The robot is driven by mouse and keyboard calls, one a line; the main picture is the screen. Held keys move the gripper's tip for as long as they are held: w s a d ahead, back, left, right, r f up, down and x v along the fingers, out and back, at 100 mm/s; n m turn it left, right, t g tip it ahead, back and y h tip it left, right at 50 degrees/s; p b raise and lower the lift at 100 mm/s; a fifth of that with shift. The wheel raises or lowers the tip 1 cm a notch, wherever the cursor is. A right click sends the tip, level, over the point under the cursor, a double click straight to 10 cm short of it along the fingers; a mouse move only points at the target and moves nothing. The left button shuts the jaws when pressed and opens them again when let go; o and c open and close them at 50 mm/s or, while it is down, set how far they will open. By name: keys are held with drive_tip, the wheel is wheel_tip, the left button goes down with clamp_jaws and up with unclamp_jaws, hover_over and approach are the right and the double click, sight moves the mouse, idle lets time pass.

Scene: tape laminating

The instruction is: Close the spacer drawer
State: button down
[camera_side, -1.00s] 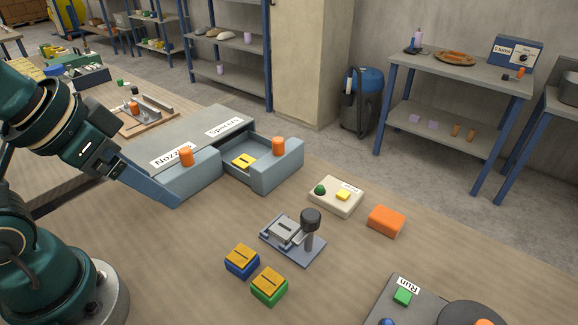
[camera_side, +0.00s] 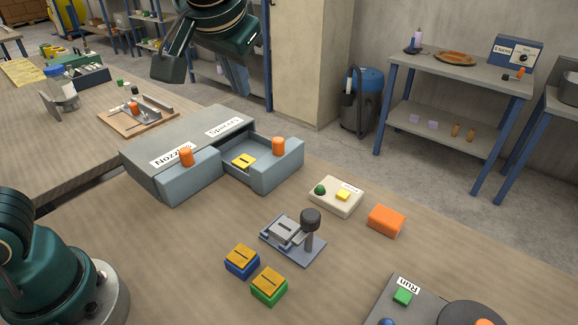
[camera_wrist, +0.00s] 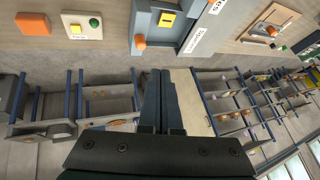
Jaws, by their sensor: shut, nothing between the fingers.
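The spacer drawer (camera_side: 283,172) stands pulled out of the grey cabinet (camera_side: 190,138), on the right side under the "Spacers" label. It has an orange knob (camera_side: 278,146) on its front, and a yellow piece (camera_side: 244,161) lies inside. In the wrist view the open drawer (camera_wrist: 185,38) shows at the top, with its orange knob (camera_wrist: 140,41). The nozzle drawer (camera_side: 190,182) beside it is shut. My gripper (camera_side: 236,80) is raised behind and above the cabinet, apart from it. In the wrist view its fingers (camera_wrist: 155,90) are together and empty.
A cream box (camera_side: 336,196) with a green knob, an orange block (camera_side: 386,221), a small press (camera_side: 293,240) and two yellow-topped blocks (camera_side: 255,275) stand on the table in front of the cabinet. The table right before the open drawer is clear.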

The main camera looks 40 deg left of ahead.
drive_tip(key=w+d+f+m, duration=0.3)
drive_tip(key=w+d+f, duration=0.1)
drive_tip(key=d+f, duration=0.4)
drive_tip(key=w+a+f, duration=0.5)
drive_tip(key=a+f, duration=0.2)
drive_tip(key=shift+y, duration=0.3)
drive_tip(key=shift+a, duration=0.1)
drive_tip(key=a, duration=1.2)
drive_tip(key=shift+a, duration=0.4)
